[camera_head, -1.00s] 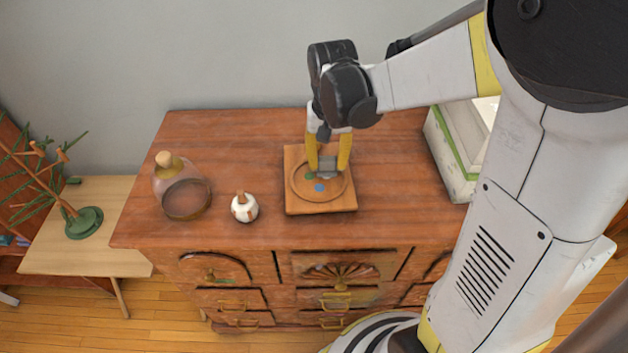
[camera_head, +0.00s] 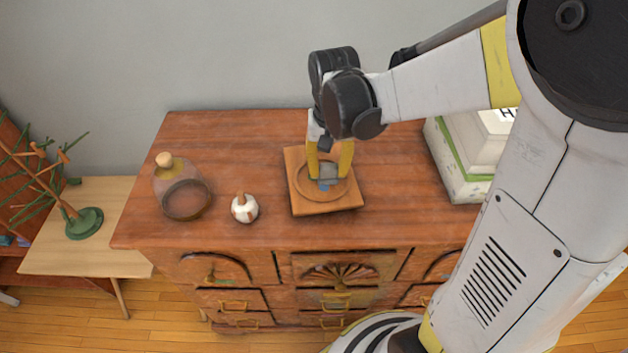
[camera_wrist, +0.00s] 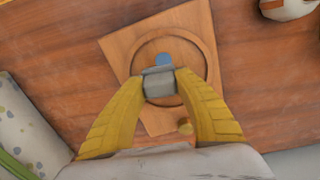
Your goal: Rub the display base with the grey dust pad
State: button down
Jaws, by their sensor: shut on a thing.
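The display base (camera_head: 308,205) is a square wooden board with a round groove, lying on the brown dresser top. It also shows in the wrist view (camera_wrist: 124,45). My gripper (camera_head: 329,165) points down over the base, its yellow fingers shut on the small grey dust pad (camera_head: 327,173). In the wrist view the pad (camera_wrist: 159,86) sits between the fingertips, inside the ring of the groove, at or just above the board. A blue spot (camera_wrist: 164,59) on the base shows beside the pad. The pad and fingers hide part of the base.
A white and green box (camera_head: 458,160) stands at the right. The dresser top (camera_head: 235,150) behind the bottle is clear.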

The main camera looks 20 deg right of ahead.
jog(key=shift+r, duration=0.1)
notch_tip(320, 180, up, 6)
jog(key=p, duration=0.5)
jog(key=c, duration=1.9)
grip_release()
jog(key=shift+c, duration=0.2)
grip_shut()
